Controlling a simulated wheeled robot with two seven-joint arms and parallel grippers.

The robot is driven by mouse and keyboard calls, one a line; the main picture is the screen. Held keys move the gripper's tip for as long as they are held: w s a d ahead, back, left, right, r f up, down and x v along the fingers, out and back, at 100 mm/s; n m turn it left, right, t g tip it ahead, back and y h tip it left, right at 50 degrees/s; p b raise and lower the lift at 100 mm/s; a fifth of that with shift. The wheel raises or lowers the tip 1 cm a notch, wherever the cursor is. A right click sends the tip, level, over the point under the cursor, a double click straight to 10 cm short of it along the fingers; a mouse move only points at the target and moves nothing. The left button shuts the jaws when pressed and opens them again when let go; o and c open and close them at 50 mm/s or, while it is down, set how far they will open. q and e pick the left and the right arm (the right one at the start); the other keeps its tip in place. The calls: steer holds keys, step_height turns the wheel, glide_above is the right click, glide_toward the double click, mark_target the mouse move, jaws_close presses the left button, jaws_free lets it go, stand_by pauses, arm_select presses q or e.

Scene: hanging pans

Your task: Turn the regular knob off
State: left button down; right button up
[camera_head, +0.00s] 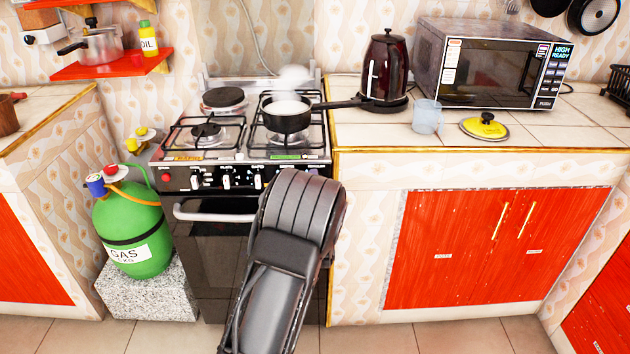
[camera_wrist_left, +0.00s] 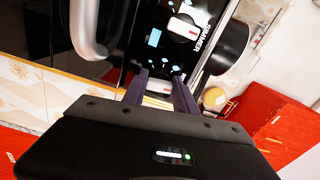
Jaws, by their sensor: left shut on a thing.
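The stove (camera_head: 215,205) has a black front panel with several white knobs; one knob (camera_head: 227,181) shows left of my arm in the head view. In the left wrist view, my left gripper (camera_wrist_left: 160,82) is at the panel, its fingers shut on a white knob (camera_wrist_left: 159,87) that is mostly hidden between them. Another white knob (camera_wrist_left: 183,26) with a red mark sits beside the word SIMMER. I cannot read a label for the held knob. In the head view my arm covers the gripper and the right end of the panel. My right gripper is out of view.
A pan (camera_head: 287,118) with white contents sits on the right burner, its handle reaching over the counter. The oven handle (camera_head: 205,214) runs below the knobs. A green gas cylinder (camera_head: 130,225) stands left of the stove.

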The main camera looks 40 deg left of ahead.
arm_select(q)
steer(key=shift+m, duration=0.8)
steer(key=c, duration=1)
jaws_free()
steer(key=v, duration=0.7)
steer(key=shift+s+d+p, duration=0.3)
steer(key=shift+p, duration=0.1)
